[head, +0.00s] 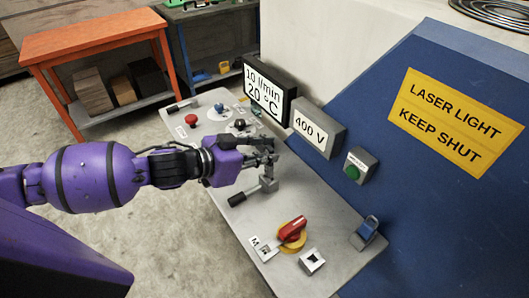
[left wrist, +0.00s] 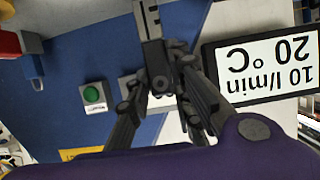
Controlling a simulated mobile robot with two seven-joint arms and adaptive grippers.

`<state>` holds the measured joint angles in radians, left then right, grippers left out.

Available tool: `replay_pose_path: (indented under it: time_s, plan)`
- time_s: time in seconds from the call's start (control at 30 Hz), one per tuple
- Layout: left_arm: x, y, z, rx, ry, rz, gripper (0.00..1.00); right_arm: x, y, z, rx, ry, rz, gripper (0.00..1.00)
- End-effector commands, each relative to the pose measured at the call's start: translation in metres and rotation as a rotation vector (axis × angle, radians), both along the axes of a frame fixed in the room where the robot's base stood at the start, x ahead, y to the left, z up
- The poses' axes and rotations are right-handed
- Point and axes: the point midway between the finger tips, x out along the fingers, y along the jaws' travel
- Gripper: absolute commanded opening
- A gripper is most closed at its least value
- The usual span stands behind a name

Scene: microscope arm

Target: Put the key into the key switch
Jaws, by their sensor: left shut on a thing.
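My left gripper (head: 264,152) is over the middle of the grey panel in the head view, above a black-handled lever. I cannot tell for sure which fitting on the panel is the key switch. My right gripper is not in view.
The grey panel (head: 318,215) carries the black-handled lever (head: 240,198), a red-and-yellow rotary switch (head: 292,233), a small white-faced block (head: 312,261) and a blue padlock-like part (head: 368,230). Behind stand a 400 V display (head: 312,128) and a green button (head: 352,172). An orange table (head: 85,40) stands left.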

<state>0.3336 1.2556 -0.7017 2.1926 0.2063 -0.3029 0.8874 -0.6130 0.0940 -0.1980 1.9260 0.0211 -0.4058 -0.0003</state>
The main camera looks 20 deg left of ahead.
Motion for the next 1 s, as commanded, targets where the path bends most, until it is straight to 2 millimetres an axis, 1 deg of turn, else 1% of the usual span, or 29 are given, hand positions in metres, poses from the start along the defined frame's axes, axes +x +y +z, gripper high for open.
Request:
replay_pose_path:
  time_s: [1.0]
  plan:
    - [0.0, 0.0, -0.026, -0.001, 0.001, -0.001, 0.0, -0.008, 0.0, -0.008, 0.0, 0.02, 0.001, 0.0]
